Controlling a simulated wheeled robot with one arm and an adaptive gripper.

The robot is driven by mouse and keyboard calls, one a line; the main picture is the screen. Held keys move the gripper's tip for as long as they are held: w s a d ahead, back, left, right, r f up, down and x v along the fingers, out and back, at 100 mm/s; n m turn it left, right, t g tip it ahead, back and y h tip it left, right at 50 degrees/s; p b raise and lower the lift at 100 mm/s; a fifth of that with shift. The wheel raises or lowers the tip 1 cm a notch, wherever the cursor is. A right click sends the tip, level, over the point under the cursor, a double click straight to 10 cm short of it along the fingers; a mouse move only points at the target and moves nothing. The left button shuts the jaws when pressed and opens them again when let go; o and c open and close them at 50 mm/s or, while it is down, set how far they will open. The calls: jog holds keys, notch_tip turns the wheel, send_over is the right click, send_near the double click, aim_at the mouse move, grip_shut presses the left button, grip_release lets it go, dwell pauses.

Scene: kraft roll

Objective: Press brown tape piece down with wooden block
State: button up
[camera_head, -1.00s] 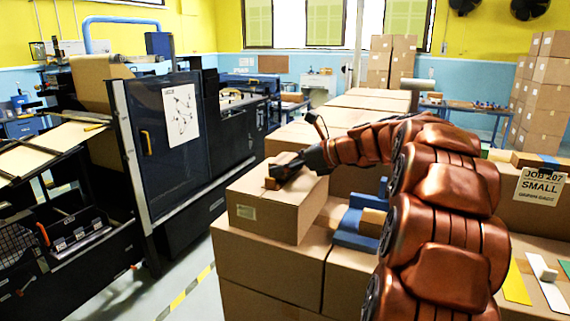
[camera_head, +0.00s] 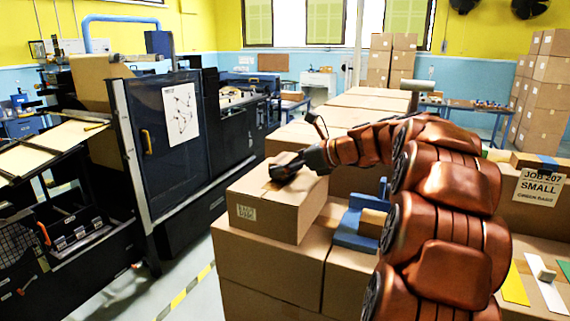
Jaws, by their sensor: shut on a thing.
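My gripper (camera_head: 279,178) is dark and low over the top of a cardboard box (camera_head: 262,216) in the middle of the view. It is shut on the wooden block, which the fingers now almost wholly hide. I cannot tell whether the block touches the box top. A faint brown patch by the fingertips may be the brown tape piece, but it blends with the cardboard and I cannot make out its edges.
The box stands on larger cartons (camera_head: 262,268). A blue holder (camera_head: 352,232) with a tan block (camera_head: 372,223) is right of it. A dark machine (camera_head: 170,150) stands left.

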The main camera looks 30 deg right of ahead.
jog(key=shift+r+p, duration=3.3)
jog(key=shift+p, duration=0.05)
jog(key=shift+w, duration=0.1)
